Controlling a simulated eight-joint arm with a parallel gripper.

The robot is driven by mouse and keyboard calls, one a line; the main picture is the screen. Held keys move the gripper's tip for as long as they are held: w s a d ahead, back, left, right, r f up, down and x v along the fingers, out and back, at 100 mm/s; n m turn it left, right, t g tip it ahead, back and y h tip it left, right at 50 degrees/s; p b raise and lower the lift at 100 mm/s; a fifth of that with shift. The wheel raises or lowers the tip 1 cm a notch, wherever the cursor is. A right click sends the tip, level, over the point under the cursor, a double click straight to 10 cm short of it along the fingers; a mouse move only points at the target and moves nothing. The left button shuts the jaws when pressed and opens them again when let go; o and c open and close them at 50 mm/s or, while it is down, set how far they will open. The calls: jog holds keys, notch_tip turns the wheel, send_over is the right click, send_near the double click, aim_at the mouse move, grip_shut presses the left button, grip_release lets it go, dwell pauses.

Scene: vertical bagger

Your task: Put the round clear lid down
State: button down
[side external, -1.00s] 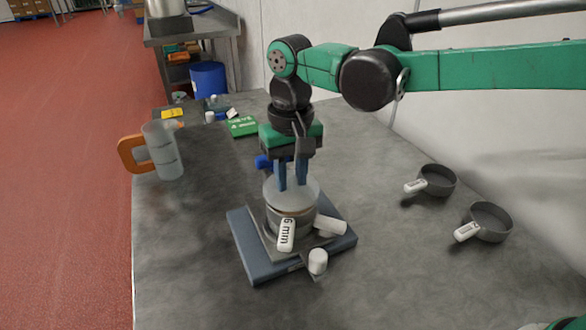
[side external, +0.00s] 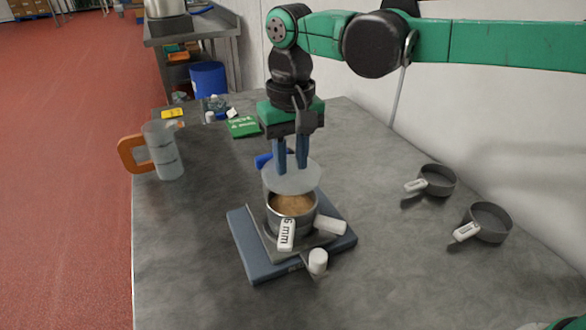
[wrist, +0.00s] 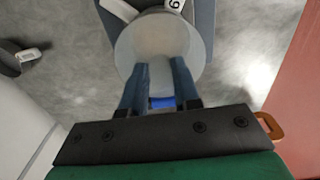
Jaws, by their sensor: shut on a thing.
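The round clear lid (side external: 293,178) is a pale translucent disc, roughly level, held in the air above a grey metal pot (side external: 291,222). My gripper (side external: 291,170) is shut on the lid from above. The pot is uncovered, with tan-brown contents visible inside, and stands on a blue-grey base (side external: 262,262). In the wrist view the lid (wrist: 150,38) lies at the fingertips (wrist: 159,80) and hides most of the pot.
A white tag marked "6 mm" (side external: 287,234) and white knobs surround the pot. Two grey cups with white handles (side external: 437,181) (side external: 489,222) sit at right. A jug with an orange handle (side external: 163,150) stands at left. Open bench lies to the front left.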

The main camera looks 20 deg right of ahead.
jog(key=shift+r, duration=0.15)
jog(key=s+a+r, duration=0.3)
jog(key=s+a, duration=0.3)
jog(key=a, duration=0.3)
jog(key=s+a+r, duration=0.3)
jog(key=s+a, duration=0.2)
jog(key=a, duration=0.4)
notch_tip(320, 180, down, 20)
jog(key=shift+r, duration=0.25)
jog(key=c, duration=0.6)
grip_release()
jog(key=shift+f, duration=0.1)
jog(key=shift+c, duration=0.2)
